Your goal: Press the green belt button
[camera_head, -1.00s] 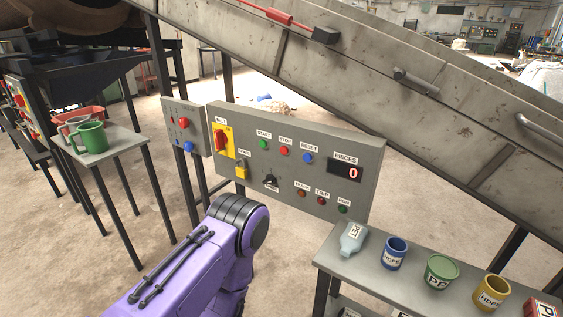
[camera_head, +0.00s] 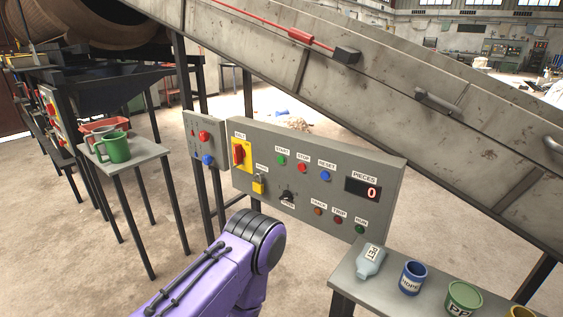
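The grey control panel (camera_head: 330,181) stands in the middle, below the sloping conveyor. Its green button (camera_head: 281,160) is labelled START and sits at the left of a row with a red STOP button (camera_head: 302,168) and a blue RESET button (camera_head: 325,175). A red switch on a yellow plate (camera_head: 241,155), labelled BELT, is left of them. A purple arm link of mine rises in front of the panel's lower left and does not cover the buttons. Neither gripper shows.
A sloping conveyor (camera_head: 400,95) passes behind and above the panel. A small side box (camera_head: 206,150) stands left of it. A table (camera_head: 140,153) with a green mug (camera_head: 113,147) is at left. A bench (camera_head: 365,292) with labelled containers is at lower right.

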